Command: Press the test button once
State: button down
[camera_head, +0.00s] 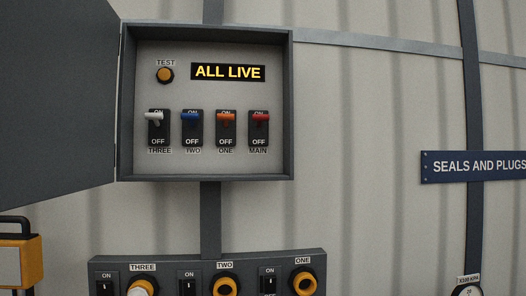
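The test button (165,75) is a round orange button with a dark rim, under a "TEST" label. It sits at the upper left inside an open grey wall box (287,110). A display (228,72) to its right reads "ALL LIVE" in yellow. Below are a white switch (154,117) labelled THREE, a blue switch (191,117) labelled TWO, an orange switch (226,117) labelled ONE and a red switch (260,117) labelled MAIN. Their levers sit at the ON end. My gripper is not in view.
The box door (60,100) stands open to the left. A lower panel (180,262) carries couplers THREE, TWO and ONE with switches. A "SEALS AND PLUGS" sign (475,167) and a gauge (468,290) are at right. An orange-framed object (35,262) is at lower left. The space before the box looks clear.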

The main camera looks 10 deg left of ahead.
aim_at(163, 75)
jog(key=u, duration=1.3)
